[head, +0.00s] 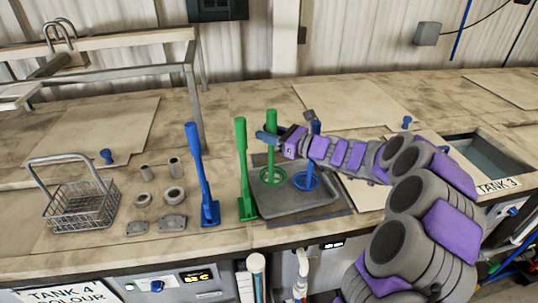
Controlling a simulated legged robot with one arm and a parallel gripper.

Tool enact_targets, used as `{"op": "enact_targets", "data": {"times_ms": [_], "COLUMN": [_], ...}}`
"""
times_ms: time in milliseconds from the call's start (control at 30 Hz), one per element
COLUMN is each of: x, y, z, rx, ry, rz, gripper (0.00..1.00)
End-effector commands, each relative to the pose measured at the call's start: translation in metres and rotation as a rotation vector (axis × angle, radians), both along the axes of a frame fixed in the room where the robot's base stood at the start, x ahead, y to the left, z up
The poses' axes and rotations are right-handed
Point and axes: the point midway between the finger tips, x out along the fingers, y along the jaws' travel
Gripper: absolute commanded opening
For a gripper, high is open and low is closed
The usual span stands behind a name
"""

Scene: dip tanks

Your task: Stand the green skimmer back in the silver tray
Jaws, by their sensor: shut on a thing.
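The green skimmer (271,120) is upright, with its handle up and its round green head low over the far left part of the silver tray (295,211). My gripper (267,137) reaches in from the right and is shut on the skimmer's handle below its top. Whether the skimmer's head touches the tray floor, I cannot tell. A blue skimmer (306,182) stands upright in the same tray, to the right, with my arm across its handle.
A green paddle (242,165) and a blue paddle (201,175) stand upright left of the tray. A wire basket (82,208) and several small metal parts are further left. Tank 3's opening (490,158) is at right. Flat lids cover other counter areas.

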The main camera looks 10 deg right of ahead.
Motion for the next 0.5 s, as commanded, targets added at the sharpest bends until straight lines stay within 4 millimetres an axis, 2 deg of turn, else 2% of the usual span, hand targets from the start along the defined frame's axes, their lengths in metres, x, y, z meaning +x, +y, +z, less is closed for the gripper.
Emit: {"op": "enact_targets", "data": {"times_ms": [267, 500], "x": [0.000, 0.001], "y": [0.001, 0.000], "z": [-0.022, -0.050], "rx": [0.001, 0.003], "ry": [0.000, -0.001], "rz": [0.000, -0.001], "gripper": [0.00, 0.00]}}
